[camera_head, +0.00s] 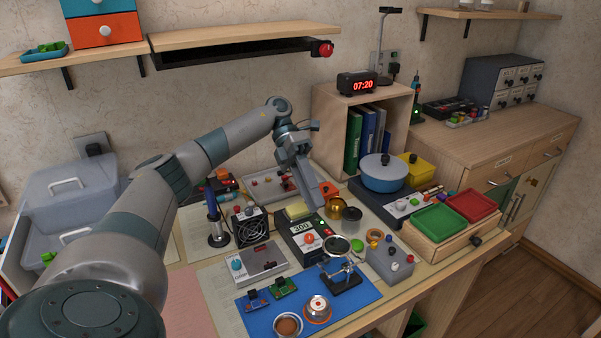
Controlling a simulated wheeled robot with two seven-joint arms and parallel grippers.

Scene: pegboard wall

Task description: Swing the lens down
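The round magnifying lens (337,247) has a dark rim and sits raised at the top of a small stand (342,279). The stand rests on the right part of a blue mat (262,324). My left gripper (312,204) reaches down from the upper left. Its fingertips are above and behind the lens, apart from it in the picture. The fingers overlap from this side, so the gap between them is unclear. My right gripper is out of the frame.
Around the lens are a scale reading 300 (301,235), a grey knobbed box (389,263), a copper-rimmed cup (317,309) and green circuit boards (284,286). A gold pot (336,208) and dark jar (351,219) stand near my fingertips. A shelf (245,36) hangs above my arm.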

